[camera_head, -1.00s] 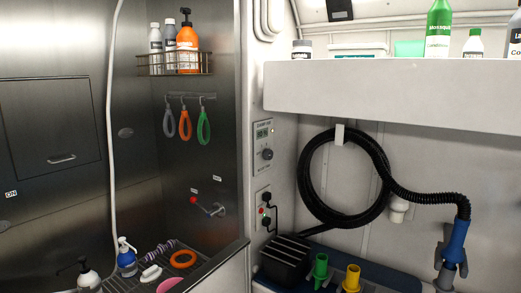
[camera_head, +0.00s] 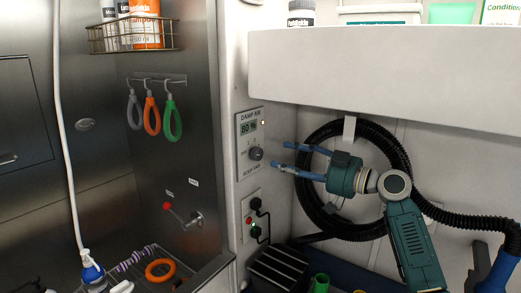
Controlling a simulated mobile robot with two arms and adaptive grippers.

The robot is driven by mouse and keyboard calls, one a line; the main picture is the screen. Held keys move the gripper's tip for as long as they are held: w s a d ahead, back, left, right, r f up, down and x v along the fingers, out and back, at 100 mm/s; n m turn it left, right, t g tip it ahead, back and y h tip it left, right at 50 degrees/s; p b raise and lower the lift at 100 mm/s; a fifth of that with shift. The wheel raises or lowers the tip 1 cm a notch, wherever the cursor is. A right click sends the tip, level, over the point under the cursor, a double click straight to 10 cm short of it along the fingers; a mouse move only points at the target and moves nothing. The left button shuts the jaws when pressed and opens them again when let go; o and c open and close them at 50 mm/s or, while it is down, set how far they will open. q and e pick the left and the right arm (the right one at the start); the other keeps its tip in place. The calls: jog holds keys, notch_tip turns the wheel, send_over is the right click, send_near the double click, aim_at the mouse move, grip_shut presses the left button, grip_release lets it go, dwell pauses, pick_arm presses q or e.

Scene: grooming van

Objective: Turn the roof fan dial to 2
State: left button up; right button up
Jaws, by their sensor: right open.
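The roof fan dial (camera_head: 256,154) is a dark round knob on a grey wall panel (camera_head: 243,171). The panel's display (camera_head: 249,126) above it reads about 80 %, under the words "DAMP AIR". The dial's setting is too small to read. My right gripper (camera_head: 281,156) is open, with two blue fingers pointing left at the dial. The fingertips are just right of the dial, one a little above its height and one a little below. They appear apart from it. My left gripper is not in view.
A socket plate (camera_head: 251,217) with plugs sits below the panel. A coiled black hose (camera_head: 317,212) hangs behind my right gripper. A white shelf (camera_head: 390,80) juts out above. A steel tub wall with a red-handled tap (camera_head: 184,214) stands to the left.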

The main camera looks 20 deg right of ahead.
aim_at(260, 153)
jog(key=x, duration=0.1)
jog(key=p+x, duration=0.1)
jog(key=x, duration=0.1)
jog(key=p+x, duration=0.1)
jog(key=x, duration=0.1)
jog(key=shift+w+a+r, duration=0.1)
jog(key=shift+a+r, duration=0.15)
jog(key=shift+r, duration=0.05)
jog(key=shift+w+a+f+p, duration=0.1)
jog(key=shift+w+a+p, duration=0.2)
jog(key=shift+w, duration=0.25)
jog(key=shift+w+a+f+p, duration=0.15)
jog(key=shift+w+a+p, duration=0.15)
jog(key=shift+w, duration=0.2)
jog(key=shift+w+a+f, duration=0.1)
jog(key=shift+w+a, duration=0.25)
jog(key=shift+c, duration=1.3)
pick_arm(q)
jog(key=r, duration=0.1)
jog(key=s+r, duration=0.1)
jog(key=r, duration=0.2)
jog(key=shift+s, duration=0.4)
pick_arm(e)
jog(key=c, duration=0.9)
